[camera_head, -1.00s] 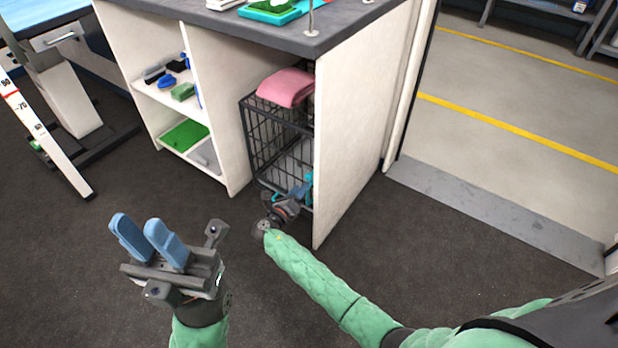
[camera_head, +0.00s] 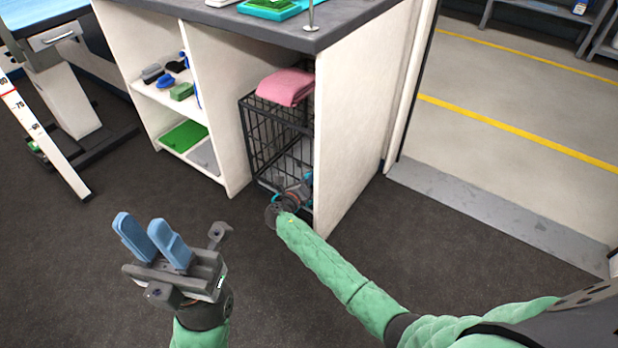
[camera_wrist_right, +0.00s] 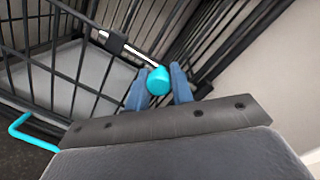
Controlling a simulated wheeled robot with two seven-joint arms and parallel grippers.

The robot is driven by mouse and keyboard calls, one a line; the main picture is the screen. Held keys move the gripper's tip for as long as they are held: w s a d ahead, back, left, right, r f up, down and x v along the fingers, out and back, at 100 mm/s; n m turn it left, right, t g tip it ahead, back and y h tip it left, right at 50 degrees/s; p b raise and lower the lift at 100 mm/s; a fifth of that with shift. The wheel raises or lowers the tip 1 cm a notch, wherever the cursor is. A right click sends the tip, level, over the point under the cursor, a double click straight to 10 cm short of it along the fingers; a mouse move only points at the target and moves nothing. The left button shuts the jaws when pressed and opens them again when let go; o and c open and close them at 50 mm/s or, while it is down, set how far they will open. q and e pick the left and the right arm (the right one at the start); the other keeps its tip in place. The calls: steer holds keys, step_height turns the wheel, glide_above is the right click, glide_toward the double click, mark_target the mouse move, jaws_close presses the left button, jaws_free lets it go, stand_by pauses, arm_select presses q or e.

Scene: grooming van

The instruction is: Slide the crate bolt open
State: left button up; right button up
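The wire crate (camera_head: 262,140) stands in the open bay under the counter. In the right wrist view, the bolt is a thin bright rod (camera_wrist_right: 135,50) running from a dark bracket (camera_wrist_right: 112,41) to a cyan knob (camera_wrist_right: 158,81). My right gripper (camera_wrist_right: 159,86) is at the knob, with one blue finger on each side. No clear gap shows, but I cannot tell whether the fingers press on it. In the head view my right gripper (camera_head: 296,192) is low at the crate's front right, partly hidden by its wrist. My left gripper (camera_head: 150,238) is open and empty, away from the crate.
A cyan bent handle (camera_wrist_right: 30,132) is on the crate's lower left in the wrist view. A pink towel (camera_head: 286,86) lies on the crate. The white counter side panel (camera_head: 350,140) stands close to my right arm. Shelves (camera_head: 165,98) with brushes are left; dark floor ahead is clear.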

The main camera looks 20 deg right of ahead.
jaws_close()
steer(key=shift+w+a+r+p, duration=0.1)
steer(key=shift+w+a+p, duration=0.55)
steer(key=shift+w+a, duration=0.45)
steer(key=shift+w, duration=0.35)
steer(key=shift+a, duration=0.1)
steer(key=o, duration=0.7)
jaws_free()
steer(key=shift+w+a, duration=0.1)
